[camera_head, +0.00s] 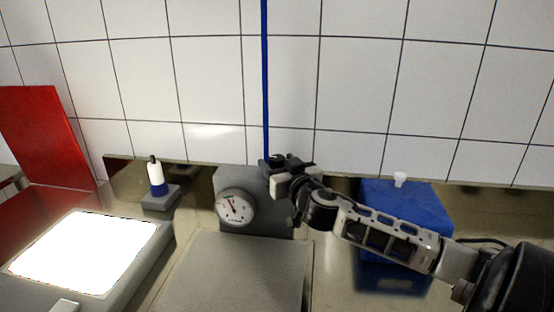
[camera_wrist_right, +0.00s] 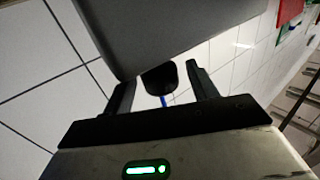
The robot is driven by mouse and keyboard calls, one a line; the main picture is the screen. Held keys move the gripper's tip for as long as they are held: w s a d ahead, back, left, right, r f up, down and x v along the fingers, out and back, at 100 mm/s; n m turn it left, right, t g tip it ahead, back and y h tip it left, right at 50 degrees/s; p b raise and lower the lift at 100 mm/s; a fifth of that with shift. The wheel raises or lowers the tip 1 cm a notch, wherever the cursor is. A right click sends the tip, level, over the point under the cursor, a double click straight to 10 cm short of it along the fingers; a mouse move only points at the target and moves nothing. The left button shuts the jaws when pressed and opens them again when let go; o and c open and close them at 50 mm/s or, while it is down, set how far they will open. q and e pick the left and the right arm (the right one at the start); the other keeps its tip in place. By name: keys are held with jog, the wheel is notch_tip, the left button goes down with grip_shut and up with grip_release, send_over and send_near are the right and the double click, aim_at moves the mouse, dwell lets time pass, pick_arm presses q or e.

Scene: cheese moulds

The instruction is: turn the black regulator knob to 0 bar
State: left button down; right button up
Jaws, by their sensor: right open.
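The grey regulator block (camera_head: 254,179) stands against the back wall with a round white gauge (camera_head: 235,207) on its front. The gauge has a red needle, but its figures are too small to read. The black knob (camera_wrist_right: 160,78) shows in the right wrist view, between the fingers and partly hidden by the grey block. My right gripper (camera_head: 281,166) is open at the top of the block, its fingers on either side of the knob. I cannot tell whether they touch it. In the head view the knob is hard to separate from the dark fingers. My left gripper is not in view.
A blue pipe (camera_head: 265,80) runs up the tiled wall behind the block. A grey textured plate (camera_head: 235,275) lies in front. A lit white panel (camera_head: 85,252) and a white-and-blue bottle (camera_head: 156,178) are to the left. A blue box (camera_head: 432,205) stands right, behind my right arm.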

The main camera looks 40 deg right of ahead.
jog(key=shift+w+d, duration=0.15)
jog(key=shift+w, duration=0.4)
jog(key=c, duration=1)
jog(key=shift+o, duration=0.2)
jog(key=shift+n+y, duration=0.3)
jog(key=shift+y, duration=0.1)
